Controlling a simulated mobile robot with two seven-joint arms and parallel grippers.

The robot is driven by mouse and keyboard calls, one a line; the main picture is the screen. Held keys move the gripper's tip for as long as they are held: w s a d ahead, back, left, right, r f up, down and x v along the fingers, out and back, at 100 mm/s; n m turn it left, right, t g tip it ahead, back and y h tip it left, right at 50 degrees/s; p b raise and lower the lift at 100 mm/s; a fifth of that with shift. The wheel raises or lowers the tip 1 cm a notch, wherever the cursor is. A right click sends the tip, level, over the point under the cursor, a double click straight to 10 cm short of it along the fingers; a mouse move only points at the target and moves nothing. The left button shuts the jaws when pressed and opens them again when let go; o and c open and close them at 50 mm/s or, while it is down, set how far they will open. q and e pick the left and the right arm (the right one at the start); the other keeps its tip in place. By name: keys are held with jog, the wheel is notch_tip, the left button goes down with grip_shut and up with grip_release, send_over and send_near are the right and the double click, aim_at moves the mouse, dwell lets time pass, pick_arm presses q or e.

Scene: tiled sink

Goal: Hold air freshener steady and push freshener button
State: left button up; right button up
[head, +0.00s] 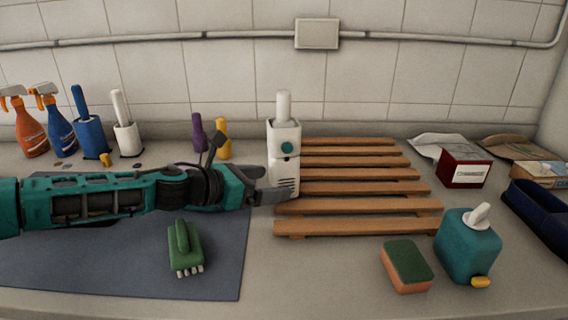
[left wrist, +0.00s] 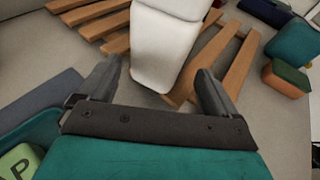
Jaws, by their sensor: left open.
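The air freshener (head: 284,160) is a white upright dispenser with a white top piece and a round teal button (head: 287,147) on its front. It stands at the left edge of the wooden slatted rack (head: 350,188). My left gripper (head: 268,192) is at its lower left side in the head view. In the left wrist view the white body (left wrist: 163,50) is between and just beyond the two open fingers (left wrist: 158,90), with gaps on both sides. The button is not visible in the wrist view. My right gripper is not in view.
A green brush (head: 184,247) lies on the grey mat (head: 120,270). A sponge (head: 406,266) and a teal bottle (head: 468,246) stand at front right. Spray bottles (head: 30,125) and brush holders (head: 90,137) line the back left. A red box (head: 463,166) is at the right.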

pick_arm(q)
jog(key=shift+x, duration=1.15)
jog(key=shift+w+d+f, duration=0.2)
jog(key=shift+w+d, duration=0.25)
jog(key=shift+d, duration=0.1)
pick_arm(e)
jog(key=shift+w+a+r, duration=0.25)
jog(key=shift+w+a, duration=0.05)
pick_arm(q)
jog(key=shift+c, duration=0.3)
jog(key=c, duration=0.4)
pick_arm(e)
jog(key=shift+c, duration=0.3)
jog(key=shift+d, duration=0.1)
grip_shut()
